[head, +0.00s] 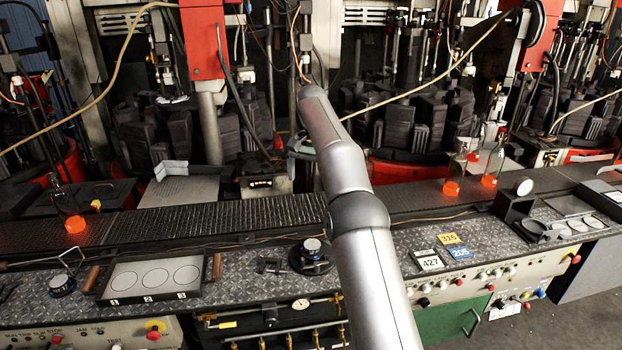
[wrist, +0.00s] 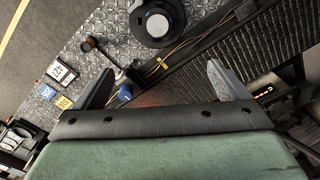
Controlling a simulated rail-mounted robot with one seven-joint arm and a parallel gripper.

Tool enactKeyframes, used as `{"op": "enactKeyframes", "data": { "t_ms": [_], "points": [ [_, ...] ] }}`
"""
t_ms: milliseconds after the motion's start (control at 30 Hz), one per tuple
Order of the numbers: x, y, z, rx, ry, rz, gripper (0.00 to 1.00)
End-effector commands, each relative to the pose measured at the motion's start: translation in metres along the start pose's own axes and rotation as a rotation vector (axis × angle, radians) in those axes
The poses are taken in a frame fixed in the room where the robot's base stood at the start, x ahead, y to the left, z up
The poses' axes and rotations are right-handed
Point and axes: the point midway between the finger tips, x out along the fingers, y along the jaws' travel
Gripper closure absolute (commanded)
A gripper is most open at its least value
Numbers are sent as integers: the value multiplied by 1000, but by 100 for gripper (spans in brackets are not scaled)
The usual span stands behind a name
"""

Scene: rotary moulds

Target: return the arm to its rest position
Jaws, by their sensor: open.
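My gripper (wrist: 161,82) shows in the wrist view with its two grey fingers spread wide apart. Nothing is held between them. Below the gripper lie the diamond-plate counter and the dark conveyor, seen from above. In the head view my arm (head: 345,190) rises from the bottom centre, across the counter and conveyor, towards the machines.
The conveyor (head: 215,217) carries glowing-bottomed bottles, one at left (head: 67,207) and others at right (head: 490,165). Dark mould machines stand behind.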

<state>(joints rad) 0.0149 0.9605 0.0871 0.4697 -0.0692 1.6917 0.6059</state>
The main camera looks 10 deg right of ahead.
Motion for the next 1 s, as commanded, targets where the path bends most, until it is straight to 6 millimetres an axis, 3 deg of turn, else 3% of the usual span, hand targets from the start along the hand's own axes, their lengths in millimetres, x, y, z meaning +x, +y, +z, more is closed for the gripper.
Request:
{"op": "enactKeyframes", "data": {
  "t_ms": [367, 533, 767, 1000],
  "points": [
    [-4, 0, 2, -5, 0, 1, 5],
    [-20, 9, 21, -64, 10, 3, 5],
    [-39, 53, 92, -216, 34, 5, 5],
    [-19, 127, 196, -362, 54, 4, 5]
  ]
}}
